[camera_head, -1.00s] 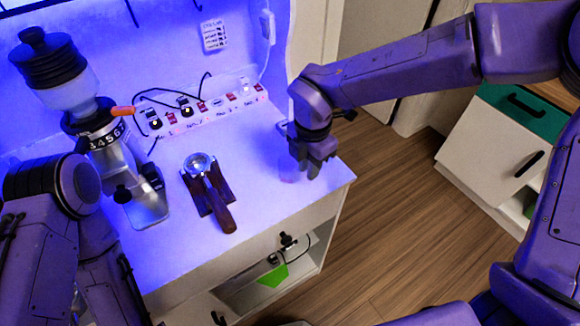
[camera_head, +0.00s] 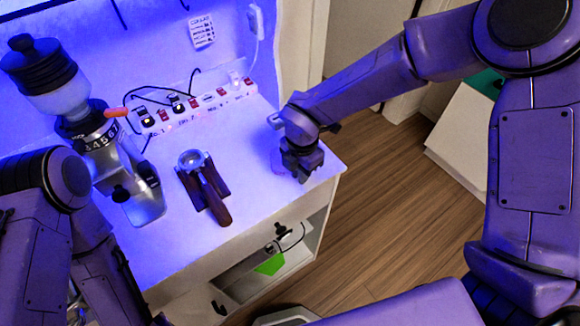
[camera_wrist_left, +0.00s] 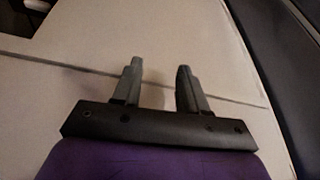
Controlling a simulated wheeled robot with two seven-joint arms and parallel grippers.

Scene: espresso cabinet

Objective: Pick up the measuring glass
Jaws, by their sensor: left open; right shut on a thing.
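The measuring glass (camera_head: 277,160) is a small clear glass near the right end of the white counter in the head view. It is mostly hidden behind my right gripper, and only a faint edge shows. My right gripper (camera_head: 302,176) is low over the counter and shut on the glass. I cannot tell whether the glass touches the counter. My left gripper (camera_wrist_left: 160,75) is open and empty in the left wrist view, in front of a pale panel. Its fingers do not show in the head view.
A coffee grinder (camera_head: 90,140) stands at the counter's left. A portafilter (camera_head: 212,195) lies on a dark stand in the middle. A power strip (camera_head: 200,105) with cables runs along the back wall. The counter (camera_head: 262,205) is bare between portafilter and right gripper.

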